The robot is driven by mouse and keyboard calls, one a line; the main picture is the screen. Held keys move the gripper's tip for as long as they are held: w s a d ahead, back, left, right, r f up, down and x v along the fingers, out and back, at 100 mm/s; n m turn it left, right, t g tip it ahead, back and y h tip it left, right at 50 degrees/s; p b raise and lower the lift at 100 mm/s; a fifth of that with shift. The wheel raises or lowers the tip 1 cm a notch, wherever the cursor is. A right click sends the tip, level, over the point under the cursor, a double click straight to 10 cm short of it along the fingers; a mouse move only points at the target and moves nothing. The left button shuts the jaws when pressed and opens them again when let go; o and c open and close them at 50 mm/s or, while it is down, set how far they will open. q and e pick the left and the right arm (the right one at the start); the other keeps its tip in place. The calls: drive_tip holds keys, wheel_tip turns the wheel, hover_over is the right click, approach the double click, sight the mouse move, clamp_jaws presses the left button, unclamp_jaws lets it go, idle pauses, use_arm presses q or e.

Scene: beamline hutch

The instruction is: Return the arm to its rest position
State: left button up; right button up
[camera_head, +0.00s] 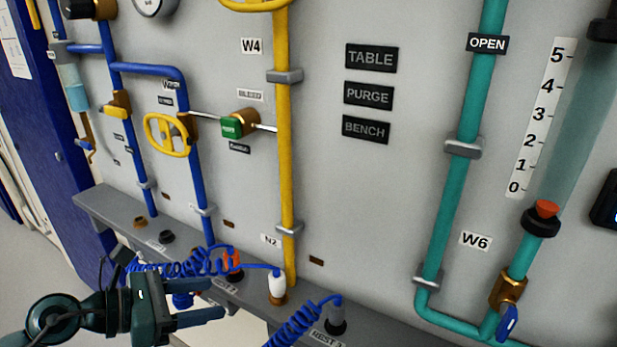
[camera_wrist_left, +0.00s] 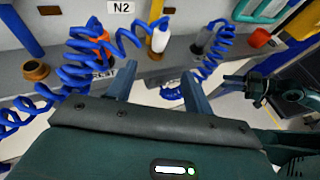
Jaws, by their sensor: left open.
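My left gripper (camera_head: 215,298) is at the lower left of the head view, in front of the grey ledge. Its two fingers point right, apart, with nothing seen between them. In the left wrist view the fingers of this gripper (camera_wrist_left: 157,68) reach toward the ledge, below the white connector (camera_wrist_left: 160,38) with a blue coiled hose. Dark teal parts of what looks like my other arm (camera_wrist_left: 290,92) show at the right of the wrist view; its jaw state is unclear.
The grey ledge (camera_head: 120,212) carries a white connector (camera_head: 277,285), an orange connector (camera_head: 232,262) and a dark connector (camera_head: 336,318) with blue coiled hoses close to the left gripper. Blue, yellow (camera_head: 285,150) and teal pipes (camera_head: 462,145) stand on the panel behind.

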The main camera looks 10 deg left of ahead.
use_arm(q)
drive_tip(key=s+d+f+m+y+p, duration=0.1)
drive_tip(key=s+d+f+m+y, duration=0.1)
drive_tip(key=f+m, duration=0.4)
drive_tip(key=s+d+f+m+y+p, duration=0.1)
drive_tip(key=s+d+f+m, duration=0.3)
drive_tip(key=m, duration=0.9)
drive_tip(key=s+d+f+m+t+y+p, duration=0.1)
drive_tip(key=s+d+f+m+y, duration=0.2)
drive_tip(key=f+m, duration=0.6)
drive_tip(key=shift+s+d+f+m+y, duration=0.15)
drive_tip(key=shift+d+m+y, duration=0.3)
drive_tip(key=shift+m, duration=0.35)
drive_tip(key=shift+a, duration=0.1)
